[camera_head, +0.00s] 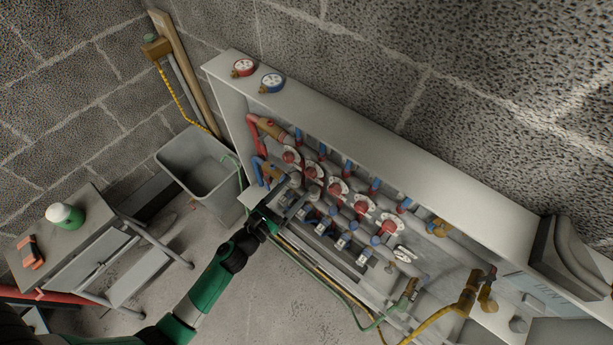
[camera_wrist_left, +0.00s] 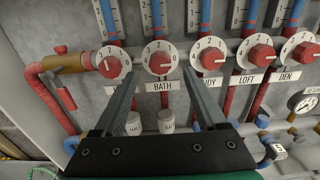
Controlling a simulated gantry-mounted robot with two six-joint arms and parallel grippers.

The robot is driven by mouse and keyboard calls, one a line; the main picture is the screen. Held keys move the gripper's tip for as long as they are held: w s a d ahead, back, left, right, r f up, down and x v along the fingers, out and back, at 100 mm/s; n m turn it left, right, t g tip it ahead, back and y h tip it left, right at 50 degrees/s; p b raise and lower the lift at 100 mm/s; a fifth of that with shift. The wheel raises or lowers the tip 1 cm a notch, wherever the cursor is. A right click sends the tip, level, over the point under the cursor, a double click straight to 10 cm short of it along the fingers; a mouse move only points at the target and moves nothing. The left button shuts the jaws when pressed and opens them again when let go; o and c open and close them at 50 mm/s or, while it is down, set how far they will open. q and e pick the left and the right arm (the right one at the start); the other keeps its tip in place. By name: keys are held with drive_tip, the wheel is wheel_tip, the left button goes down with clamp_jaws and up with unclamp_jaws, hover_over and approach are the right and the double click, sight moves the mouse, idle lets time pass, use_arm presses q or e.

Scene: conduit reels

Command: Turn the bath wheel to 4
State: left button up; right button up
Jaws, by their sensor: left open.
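The bath wheel is a red knob (camera_wrist_left: 160,63) on a white numbered dial, second from the left in the row. A BATH label (camera_wrist_left: 163,86) sits under it. In the head view it is one of the red knobs on white dials (camera_head: 314,172). My left gripper (camera_wrist_left: 160,75) is open, its two fingers reaching up toward the wheel from below, one to each side of the label. I cannot tell whether they touch it. In the head view this gripper (camera_head: 284,194) is at the left end of the manifold. The wheel's exact setting is too small to read surely.
Neighbouring red wheels (camera_wrist_left: 109,66) (camera_wrist_left: 211,58) stand close on both sides. Red and blue pipes and white-capped valves (camera_wrist_left: 166,121) crowd the cabinet (camera_head: 380,140). A grey bin (camera_head: 190,160) and a small table (camera_head: 60,240) stand to the left.

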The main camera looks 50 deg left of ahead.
sight(308, 175)
use_arm(q)
drive_tip(key=w, duration=0.6)
drive_tip(key=shift+a+b, duration=0.35)
drive_tip(key=shift+a, duration=0.05)
clamp_jaws()
